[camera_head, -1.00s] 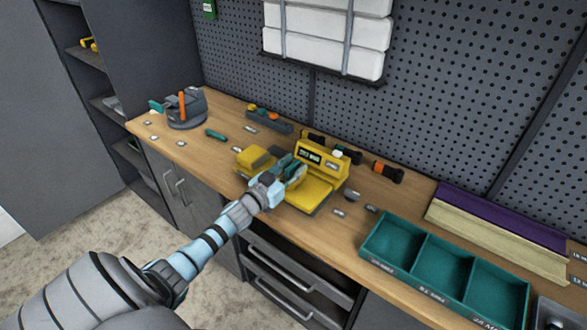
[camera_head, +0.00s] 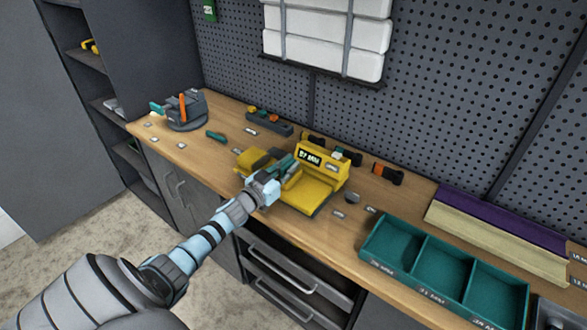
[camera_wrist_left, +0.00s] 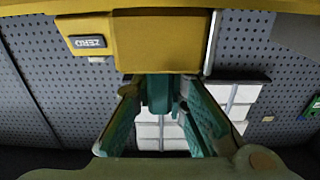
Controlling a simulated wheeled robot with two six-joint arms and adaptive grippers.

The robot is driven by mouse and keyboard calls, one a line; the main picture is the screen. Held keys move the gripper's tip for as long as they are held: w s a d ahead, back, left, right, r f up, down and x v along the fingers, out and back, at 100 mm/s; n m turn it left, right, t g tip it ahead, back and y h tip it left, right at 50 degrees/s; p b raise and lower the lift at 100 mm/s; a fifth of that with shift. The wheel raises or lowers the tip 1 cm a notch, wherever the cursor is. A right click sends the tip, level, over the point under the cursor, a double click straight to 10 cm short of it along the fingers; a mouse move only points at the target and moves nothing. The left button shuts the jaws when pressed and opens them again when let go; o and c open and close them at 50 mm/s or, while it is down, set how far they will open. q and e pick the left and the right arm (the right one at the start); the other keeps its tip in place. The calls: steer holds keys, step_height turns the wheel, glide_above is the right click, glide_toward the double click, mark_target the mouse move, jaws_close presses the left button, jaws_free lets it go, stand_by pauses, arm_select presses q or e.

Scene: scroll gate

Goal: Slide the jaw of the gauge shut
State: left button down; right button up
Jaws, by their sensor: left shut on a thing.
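The yellow gauge (camera_head: 322,172) stands on the workbench with a small dark display (camera_head: 309,158) that seems to read in MM. A separate-looking yellow block (camera_head: 256,160) lies at its left side, beyond my gripper; I cannot tell if it is the sliding jaw. My left gripper (camera_head: 284,167) reaches in over the front of the gauge. In the left wrist view its teal-padded fingers are shut on a teal tab (camera_wrist_left: 158,95) below the yellow body (camera_wrist_left: 140,45). The fingers partly hide the gap in the gauge. My right gripper is not in view.
A teal divided bin (camera_head: 425,255) stands to the right, with purple and cream boards (camera_head: 500,230) behind it. A grey holder with an orange item (camera_head: 186,110) stands at the far left. Small parts lie around the gauge. The pegboard wall rises behind the bench.

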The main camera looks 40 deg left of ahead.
mark_target(263, 156)
arm_select(q)
steer(key=a+b, duration=0.2)
steer(key=a, duration=0.6)
steer(key=shift+s+a+f+b, duration=0.1)
steer(key=shift+a+f+b, duration=0.05)
steer(key=shift+b, duration=0.2)
steer(key=shift+a, duration=0.25)
steer(key=shift+d+r, duration=0.1)
steer(key=shift+r, duration=0.2)
steer(key=c, duration=1.6)
jaws_free()
steer(key=shift+c, duration=0.2)
steer(key=shift+o, duration=0.2)
steer(key=shift+a+f, duration=0.15)
steer(key=shift+a, duration=0.1)
steer(key=shift+s+d, duration=0.1)
steer(key=shift+s, duration=0.4)
steer(key=s, duration=1.1)
